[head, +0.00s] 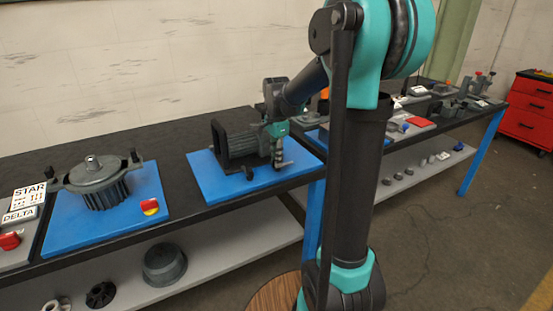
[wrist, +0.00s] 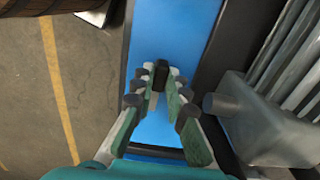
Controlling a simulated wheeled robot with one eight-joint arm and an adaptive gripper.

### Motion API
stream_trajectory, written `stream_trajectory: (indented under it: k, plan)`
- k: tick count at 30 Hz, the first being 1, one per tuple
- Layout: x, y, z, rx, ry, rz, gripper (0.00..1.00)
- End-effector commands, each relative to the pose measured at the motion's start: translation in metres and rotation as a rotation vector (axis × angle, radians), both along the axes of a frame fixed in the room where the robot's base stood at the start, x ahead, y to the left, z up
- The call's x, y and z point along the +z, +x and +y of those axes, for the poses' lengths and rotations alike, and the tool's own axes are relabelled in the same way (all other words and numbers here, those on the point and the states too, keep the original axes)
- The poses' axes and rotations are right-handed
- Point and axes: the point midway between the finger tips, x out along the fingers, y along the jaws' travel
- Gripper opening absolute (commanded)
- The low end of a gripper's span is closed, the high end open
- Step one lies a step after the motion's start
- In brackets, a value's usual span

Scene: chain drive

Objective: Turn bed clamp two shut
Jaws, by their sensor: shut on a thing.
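A dark ribbed motor (head: 238,143) sits on a blue bed plate (head: 204,163) on the black bench. My gripper (head: 279,163) points down at the motor's right end, over the plate. In the wrist view my gripper (wrist: 160,80) has its fingertips shut on a small dark clamp handle (wrist: 161,72) above the blue plate. I take this for bed clamp two, but no label shows. The fingers hide most of it, so its angle cannot be told. Another small dark upright part (head: 249,173) stands at the plate's front edge.
A grey motor stator (head: 95,183) stands on another blue plate at left, with a red and yellow block (head: 150,207). The motor's grey housing (wrist: 262,125) lies close to the right of my fingers. A red drawer cabinet (head: 530,110) stands far right.

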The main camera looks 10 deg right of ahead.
Motion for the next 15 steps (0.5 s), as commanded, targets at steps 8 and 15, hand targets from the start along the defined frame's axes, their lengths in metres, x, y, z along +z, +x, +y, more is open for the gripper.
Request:
stream_trajectory:
  k: [8,15]
  plan:
    - [0.0001,-0.0002,-0.0001,0.062,0.0,0.0,0.0]
    - [0.0002,-0.001,-0.0005,0.225,0.0,0.0,0.0]
